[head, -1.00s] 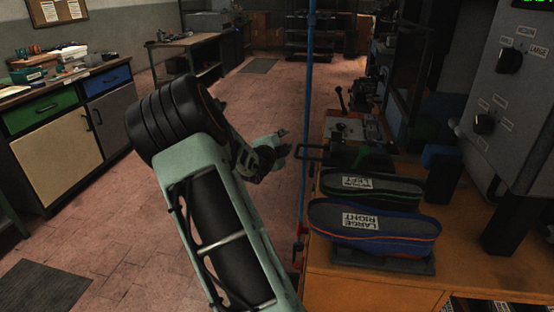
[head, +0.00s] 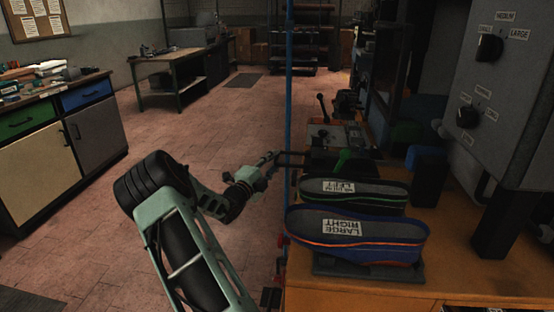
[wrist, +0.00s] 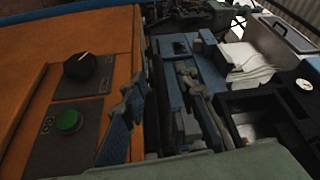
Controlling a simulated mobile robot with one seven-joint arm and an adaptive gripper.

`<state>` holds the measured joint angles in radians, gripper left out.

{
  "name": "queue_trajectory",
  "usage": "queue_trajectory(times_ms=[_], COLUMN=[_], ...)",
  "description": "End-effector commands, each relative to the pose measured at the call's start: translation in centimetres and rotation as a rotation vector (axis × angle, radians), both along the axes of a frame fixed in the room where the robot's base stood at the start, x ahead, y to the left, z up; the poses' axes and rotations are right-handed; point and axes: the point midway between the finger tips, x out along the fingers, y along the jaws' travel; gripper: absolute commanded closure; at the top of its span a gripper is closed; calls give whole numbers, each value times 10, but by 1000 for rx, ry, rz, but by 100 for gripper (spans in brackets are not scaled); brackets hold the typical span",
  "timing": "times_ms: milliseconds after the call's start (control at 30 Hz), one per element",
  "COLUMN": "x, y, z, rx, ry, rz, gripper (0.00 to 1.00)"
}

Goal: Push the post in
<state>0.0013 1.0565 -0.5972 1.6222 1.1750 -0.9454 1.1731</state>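My gripper (head: 270,163) is in the middle of the head view, left of the workbench, close to a dark loop-shaped bar (head: 288,155) that sticks out over the bench's left edge. I cannot tell whether they touch. In the wrist view, the two fingers of my gripper (wrist: 160,98) stand apart, with nothing clearly held between them. No part is marked as the post, so I cannot tell which one it is. A thin blue upright pole (head: 289,90) stands at the bench's left side. Much of the machine ahead of my gripper is dark.
A grey control box (head: 500,75) with knobs stands at right. The wrist view shows a black knob (wrist: 79,66) and green button (wrist: 69,121).

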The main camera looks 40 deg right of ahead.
Motion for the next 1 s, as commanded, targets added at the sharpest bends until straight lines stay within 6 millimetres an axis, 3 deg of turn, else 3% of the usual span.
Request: queue_trajectory(times_ms=[200, 500, 767, 1000], x=[6, 7, 7, 7], y=[-19, -21, -21, -21], z=[1, 1, 1, 1], rx=[0, 1, 1, 1], ry=[1, 2, 1, 1], rz=[0, 1, 1, 1], gripper=[73, 73, 100, 100])
